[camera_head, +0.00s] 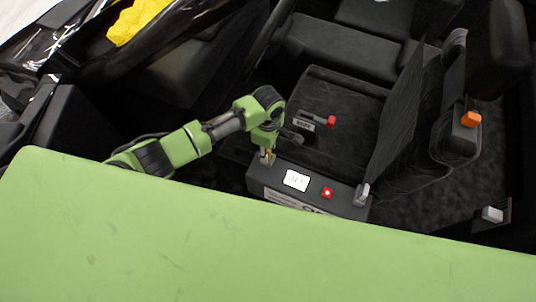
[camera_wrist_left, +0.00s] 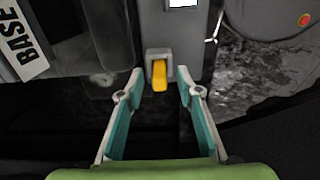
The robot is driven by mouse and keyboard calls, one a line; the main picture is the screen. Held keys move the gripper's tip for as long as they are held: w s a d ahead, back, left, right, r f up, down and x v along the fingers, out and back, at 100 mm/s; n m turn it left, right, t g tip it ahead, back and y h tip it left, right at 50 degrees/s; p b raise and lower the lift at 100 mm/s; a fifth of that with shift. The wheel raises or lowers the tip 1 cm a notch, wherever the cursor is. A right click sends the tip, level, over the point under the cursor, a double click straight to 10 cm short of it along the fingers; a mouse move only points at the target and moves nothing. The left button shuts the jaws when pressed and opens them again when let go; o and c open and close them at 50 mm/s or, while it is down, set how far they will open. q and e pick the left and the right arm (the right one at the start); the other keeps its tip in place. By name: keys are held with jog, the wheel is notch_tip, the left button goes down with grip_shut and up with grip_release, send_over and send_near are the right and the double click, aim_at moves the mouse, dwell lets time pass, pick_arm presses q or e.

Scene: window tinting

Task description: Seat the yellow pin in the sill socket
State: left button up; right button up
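The yellow pin (camera_wrist_left: 159,76) sticks out of a small grey square fitting (camera_wrist_left: 158,54) on the end of a grey unit in the left wrist view. I cannot tell how deep the pin sits. My left gripper (camera_wrist_left: 158,86) is open, its two teal-padded fingers pointing at the fitting. The pin lies between the fingertips, with a gap on each side. In the head view my left gripper (camera_head: 268,150) hangs at the left end of the dark unit, beside a small patch of yellow. My right gripper is not in view.
The dark unit (camera_head: 258,177) carries a lit screen (camera_head: 296,180) and a red button (camera_head: 328,193). A labelled part with a red knob (camera_head: 331,122) lies behind it. Black seats surround the spot. An orange piece (camera_head: 471,119) and a light grey piece (camera_head: 492,214) are at right.

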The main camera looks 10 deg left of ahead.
pick_arm(q)
jog(key=shift+f, duration=0.3)
grip_shut()
jog(key=shift+r, duration=0.2)
